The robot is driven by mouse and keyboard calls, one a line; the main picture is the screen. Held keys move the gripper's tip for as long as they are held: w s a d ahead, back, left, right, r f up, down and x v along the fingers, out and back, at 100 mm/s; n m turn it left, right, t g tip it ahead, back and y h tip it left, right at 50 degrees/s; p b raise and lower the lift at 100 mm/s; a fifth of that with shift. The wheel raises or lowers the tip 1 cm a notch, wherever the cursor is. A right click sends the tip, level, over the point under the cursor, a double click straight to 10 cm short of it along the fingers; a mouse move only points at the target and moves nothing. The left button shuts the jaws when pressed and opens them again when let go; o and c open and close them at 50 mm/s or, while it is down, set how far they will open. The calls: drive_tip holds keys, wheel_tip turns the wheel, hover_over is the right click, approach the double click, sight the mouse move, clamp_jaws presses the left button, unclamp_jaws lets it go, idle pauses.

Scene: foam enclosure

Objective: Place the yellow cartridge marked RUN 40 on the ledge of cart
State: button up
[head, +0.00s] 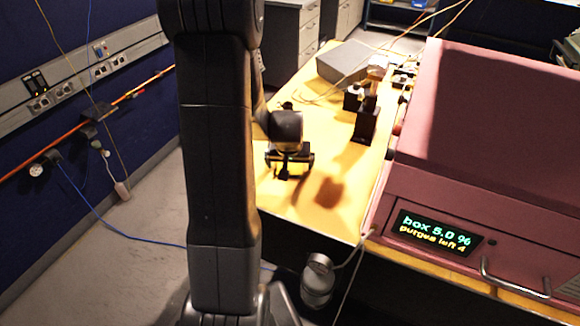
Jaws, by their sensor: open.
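My gripper (288,164) hangs over the left part of a yellow tabletop (300,203), seen from behind and small. It is open, and I see nothing held in it. I cannot make out a yellow cartridge marked RUN 40 in the head view. I also cannot pick out a cart or its ledge. My own dark arm column covers much of the left middle of the view and may hide things.
A black stand (366,122) and a grey box (343,62) are on the tabletop. Grey floor (120,235) lies left.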

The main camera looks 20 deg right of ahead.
drive_tip(key=c, duration=1.2)
drive_tip(key=shift+o, duration=0.2)
drive_tip(key=shift+r, duration=0.1)
